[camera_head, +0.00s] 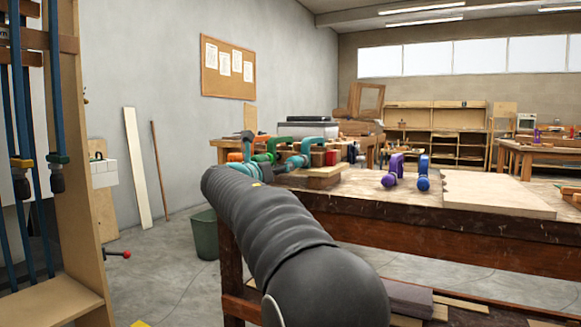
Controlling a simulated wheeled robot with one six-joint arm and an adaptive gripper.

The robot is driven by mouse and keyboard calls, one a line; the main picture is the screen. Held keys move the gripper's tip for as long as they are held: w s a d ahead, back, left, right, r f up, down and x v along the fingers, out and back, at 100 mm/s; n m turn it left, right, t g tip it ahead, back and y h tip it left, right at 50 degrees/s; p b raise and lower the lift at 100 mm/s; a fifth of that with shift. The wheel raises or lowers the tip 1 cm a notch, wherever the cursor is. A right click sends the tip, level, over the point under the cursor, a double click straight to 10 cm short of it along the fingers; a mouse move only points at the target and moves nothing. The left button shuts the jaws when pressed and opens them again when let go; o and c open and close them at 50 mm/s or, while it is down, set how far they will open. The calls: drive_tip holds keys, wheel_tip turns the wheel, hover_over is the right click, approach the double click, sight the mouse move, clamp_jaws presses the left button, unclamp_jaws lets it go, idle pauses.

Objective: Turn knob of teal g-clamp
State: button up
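A teal g-clamp (306,149) is at the far left part of the workbench, by a small stack of wooden boards. Another teal-coloured piece (247,169) shows just above my arm; I cannot tell whether it belongs to the same clamp. A green clamp (271,150) and an orange part (234,157) are close beside them on the left. My dark ribbed arm reaches from the bottom middle up to the left and covers the near side of this group. My gripper does not show, and the knob cannot be made out clearly.
The workbench (460,228) runs to the right. A purple clamp (392,172), a blue clamp (422,176) and a pale wooden board (495,195) lie on it. A green bin (204,236) stands on the floor left of it. A rack with clamps (82,170) stands at the left.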

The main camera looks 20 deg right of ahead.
sight(295, 163)
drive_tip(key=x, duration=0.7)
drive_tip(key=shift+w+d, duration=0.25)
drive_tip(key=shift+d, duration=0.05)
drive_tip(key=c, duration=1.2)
